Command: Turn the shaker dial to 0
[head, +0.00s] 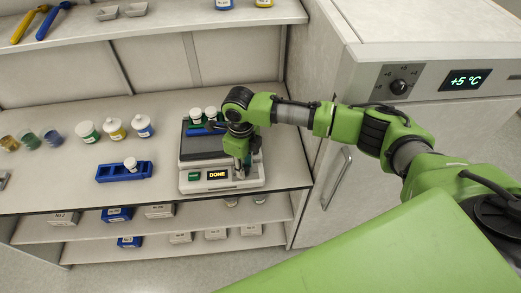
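The shaker (207,155) stands on the bench, a grey and white machine with a dark top. Its small display (217,175) reads "DONE", and a green button (194,177) sits left of it. My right gripper (240,170) points down at the right part of the shaker's front panel, right of the display. The dial is not clearly visible; the gripper covers that part of the panel. Whether the fingers touch or hold the dial cannot be told. My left gripper is not in view.

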